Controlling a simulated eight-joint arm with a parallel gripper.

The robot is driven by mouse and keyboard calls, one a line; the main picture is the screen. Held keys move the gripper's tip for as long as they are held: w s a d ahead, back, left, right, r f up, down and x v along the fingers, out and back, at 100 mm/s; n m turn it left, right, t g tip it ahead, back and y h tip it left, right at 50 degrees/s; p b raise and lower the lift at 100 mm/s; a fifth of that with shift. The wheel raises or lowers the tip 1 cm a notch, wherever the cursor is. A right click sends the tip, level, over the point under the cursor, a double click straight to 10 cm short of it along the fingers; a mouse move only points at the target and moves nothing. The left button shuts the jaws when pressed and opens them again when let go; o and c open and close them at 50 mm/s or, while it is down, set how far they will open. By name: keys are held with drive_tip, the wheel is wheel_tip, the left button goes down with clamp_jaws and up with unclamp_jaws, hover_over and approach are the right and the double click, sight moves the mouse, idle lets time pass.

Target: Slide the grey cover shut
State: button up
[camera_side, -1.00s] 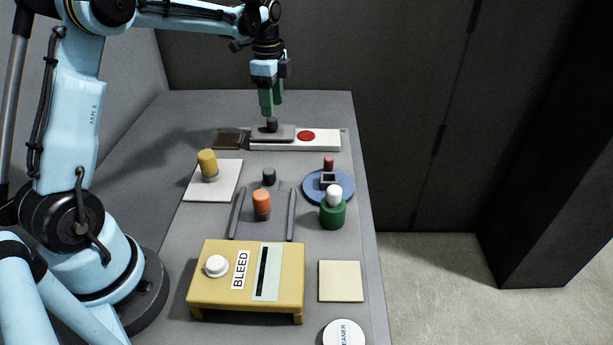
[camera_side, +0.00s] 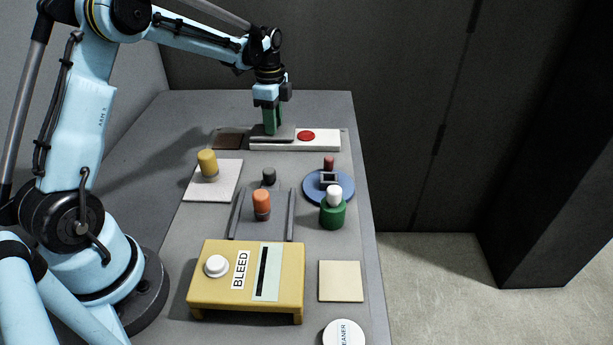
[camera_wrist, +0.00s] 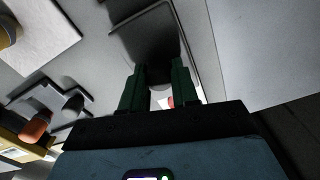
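The grey cover (camera_side: 287,139) is a flat plate on the left part of a long white block (camera_side: 322,142) at the back of the table. A red disc (camera_side: 306,136) lies uncovered on the block, just right of the cover. My gripper (camera_side: 271,130) is down over the cover, its green fingers around the dark knob and apparently closed on it; the knob is hidden in the side view. In the wrist view the fingers (camera_wrist: 160,95) stand a little apart with a pale grey shape between them. A bit of red shows beside the right finger.
A dark brown square (camera_side: 229,141) lies left of the cover. In front are a yellow-topped peg on a white plate (camera_side: 228,182), an orange peg (camera_side: 261,203) between grey rails, a blue disc (camera_side: 314,196), a green pot (camera_side: 332,216) and the yellow BLEED box (camera_side: 210,290).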

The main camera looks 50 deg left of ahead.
clamp_jaws()
drive_tip(key=w+d, duration=0.4)
drive_tip(key=o, duration=0.7)
unclamp_jaws()
